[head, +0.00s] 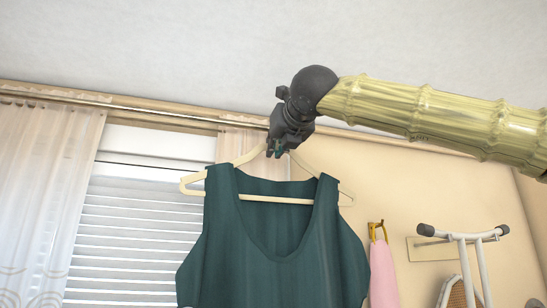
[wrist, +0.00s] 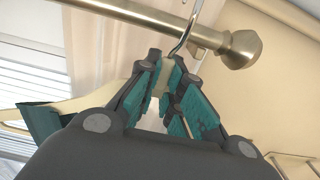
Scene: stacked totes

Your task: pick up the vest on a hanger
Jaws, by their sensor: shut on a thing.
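The dark green vest (head: 275,245) hangs from a cream hanger (head: 275,199) in the middle of the head view. My gripper (head: 277,150) is at the top of the hanger, above the vest's neckline. In the wrist view, my gripper (wrist: 172,95) has its teal-padded fingers closed around the cream neck of the hanger (wrist: 163,78). The metal hook (wrist: 187,30) rises above the fingers beside a metal rod (wrist: 160,18). I cannot tell whether the hook rests on the rod. A piece of the green vest (wrist: 40,122) shows at the left.
A window with white blinds (head: 130,235) and a pale curtain (head: 45,190) is behind at the left. A pink cloth (head: 383,275) hangs from a yellow wall hook (head: 377,231) at the right. An ironing board's white legs (head: 470,265) hang on a wall bracket at the far right.

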